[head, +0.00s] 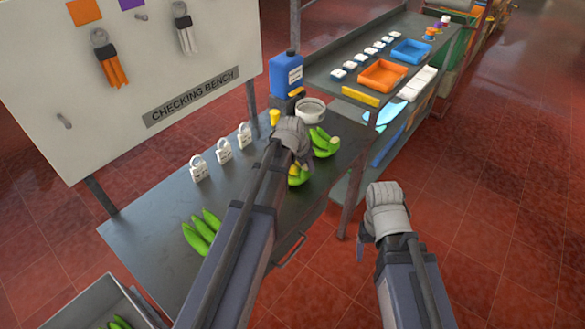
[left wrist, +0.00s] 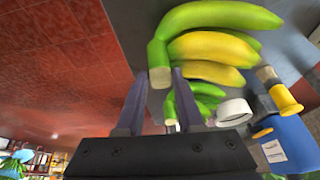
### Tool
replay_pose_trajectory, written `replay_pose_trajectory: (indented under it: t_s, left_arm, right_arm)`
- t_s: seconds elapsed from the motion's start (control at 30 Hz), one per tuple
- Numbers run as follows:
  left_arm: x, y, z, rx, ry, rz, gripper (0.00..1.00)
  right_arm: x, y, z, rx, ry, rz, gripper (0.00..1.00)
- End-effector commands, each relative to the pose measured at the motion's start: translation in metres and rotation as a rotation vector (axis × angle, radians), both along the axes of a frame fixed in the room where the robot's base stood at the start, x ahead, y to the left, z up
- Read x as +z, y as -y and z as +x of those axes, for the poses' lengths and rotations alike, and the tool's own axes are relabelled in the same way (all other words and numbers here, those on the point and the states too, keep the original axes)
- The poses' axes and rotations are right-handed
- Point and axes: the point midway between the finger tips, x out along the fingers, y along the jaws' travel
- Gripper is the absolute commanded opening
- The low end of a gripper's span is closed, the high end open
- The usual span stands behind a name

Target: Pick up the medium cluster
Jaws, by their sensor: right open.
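A banana cluster (head: 299,179), green with some yellow, is at my left gripper (head: 292,150) over the right part of the dark bench. In the left wrist view the cluster (left wrist: 215,45) is large and close, and its cut stem fills the gap between the fingertips of my left gripper (left wrist: 160,75). I cannot tell whether it touches the bench. Another green cluster (head: 323,144) lies just beyond. A further green cluster (head: 202,230) lies at the bench's near left. Which one is medium is not clear. My right gripper (head: 385,205) is empty, beside the bench over the red floor.
White tags (head: 223,150) stand in a row on the bench (head: 165,215). A blue bottle (head: 286,74), a white ring-shaped dish (head: 311,111) and a yellow object (head: 274,117) stand at its far end. A grey crate (head: 90,309) is at the lower left. A shelf with trays (head: 383,75) stands beyond.

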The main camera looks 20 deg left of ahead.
Motion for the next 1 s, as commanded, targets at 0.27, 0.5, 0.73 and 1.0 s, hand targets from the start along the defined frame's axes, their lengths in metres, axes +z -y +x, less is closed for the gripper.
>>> replay_pose_trajectory:
  t_s: [0.27, 0.5, 0.73, 1.0]
  left_arm:
    - [0.0, -0.0001, 0.0, 0.0, 0.0, 0.0, 0.0]
    - [0.0, -0.0002, 0.0, 0.0, 0.0, 0.0, 0.0]
    - [0.0003, -0.0003, 0.0003, -0.001, 0.001, 0.001, 0.0]
    - [0.0037, -0.0003, 0.0004, -0.001, 0.001, 0.001, 0.0]
  right_arm:
    - [0.0, 0.0, 0.0, 0.0, 0.0, 0.0, 0.71]
    - [0.0, 0.0, 0.0, 0.0, 0.0, 0.0, 0.71]
    - [0.0002, 0.0, 0.0, 0.0, 0.0, 0.0, 0.71]
    - [0.0035, 0.0, 0.0, 0.0, 0.0, 0.0, 0.71]
